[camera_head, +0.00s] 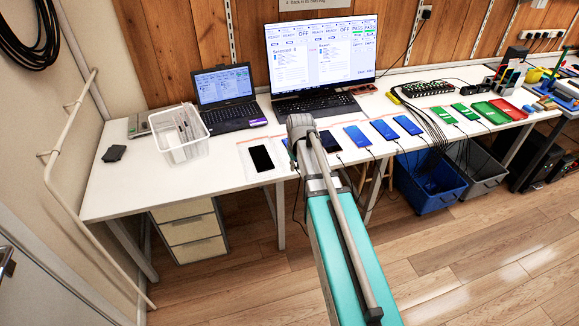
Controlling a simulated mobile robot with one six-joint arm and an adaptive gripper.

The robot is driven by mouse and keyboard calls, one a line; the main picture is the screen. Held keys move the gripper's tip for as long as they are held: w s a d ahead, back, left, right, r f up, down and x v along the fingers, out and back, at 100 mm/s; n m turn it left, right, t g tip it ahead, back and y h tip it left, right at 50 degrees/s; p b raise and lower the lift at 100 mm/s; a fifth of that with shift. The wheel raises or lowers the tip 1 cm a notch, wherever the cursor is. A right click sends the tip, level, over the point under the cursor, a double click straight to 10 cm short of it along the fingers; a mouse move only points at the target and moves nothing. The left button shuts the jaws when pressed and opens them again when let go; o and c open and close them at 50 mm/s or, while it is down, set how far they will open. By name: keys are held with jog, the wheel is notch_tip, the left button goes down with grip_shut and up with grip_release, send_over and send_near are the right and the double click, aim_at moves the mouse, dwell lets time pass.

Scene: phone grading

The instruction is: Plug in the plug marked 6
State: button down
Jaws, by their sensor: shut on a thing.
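My arm reaches from the bottom over the table. My gripper's fingers are hidden behind its wrist, so I cannot see what they hold. A row of phones lies along the table: a black phone (262,157) at left, a dark one (329,142), several blue ones (383,129), several green ones (465,111) and a red one (507,109). Cables (428,122) run from a black multi-port hub (427,89) at the back and hang over the front edge. No number 6 on a plug can be read, and I cannot tell which plug it is.
A white basket (180,134), a laptop (228,98) and a large monitor (320,52) stand on the white table (130,190). The monitor shows READY and OFF panels. Blue (432,180) and grey (478,168) bins stand underneath. The table's front left is clear.

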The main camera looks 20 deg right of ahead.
dwell(0.3)
jog(key=shift+f, duration=0.1)
jog(key=b, duration=0.9)
send_near(268, 175)
jog(key=s+d+f, duration=0.2)
jog(key=s+f, duration=0.1)
jog(key=shift+w+a+f+b, duration=0.7)
jog(key=shift+a+f+b, duration=0.1)
jog(key=shift+f, duration=0.2)
jog(key=shift+f, duration=0.15)
jog(key=shift+w+f+b, duration=0.35)
jog(key=shift+f+b, duration=0.25)
jog(key=shift+b, duration=0.05)
jog(key=shift+w+f+b, duration=0.4)
jog(key=shift+f+b, duration=0.25)
jog(key=shift+w+a, duration=0.1)
jog(key=shift+w, duration=0.55)
dwell(2.7)
